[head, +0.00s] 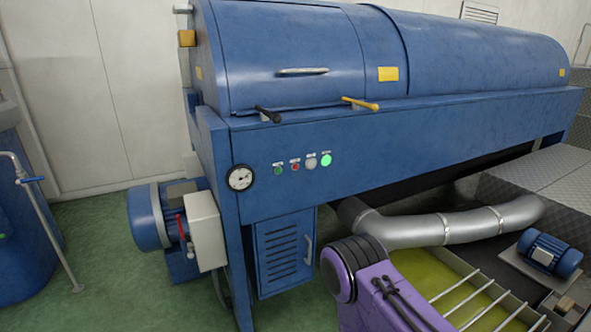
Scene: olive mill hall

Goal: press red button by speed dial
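A small red button (295,166) sits on the front panel of the blue machine (400,145), in a row of small controls. A green button (278,170) is to its left. A grey knob or button (311,162) and a lit green lamp (326,160) are to its right. The round white dial (240,177) with a dark rim is at the panel's left end. My purple arm link shows at the bottom right, in front of the machine and apart from the button. Neither gripper shows in the head view.
A black-tipped lever (267,114) and a yellow-tipped lever (360,103) stick out above the panel. A blue motor (150,216) and a pale box (205,230) stand at the left. A silver duct (440,228) runs low at the right. Green floor (110,285) is open at the left.

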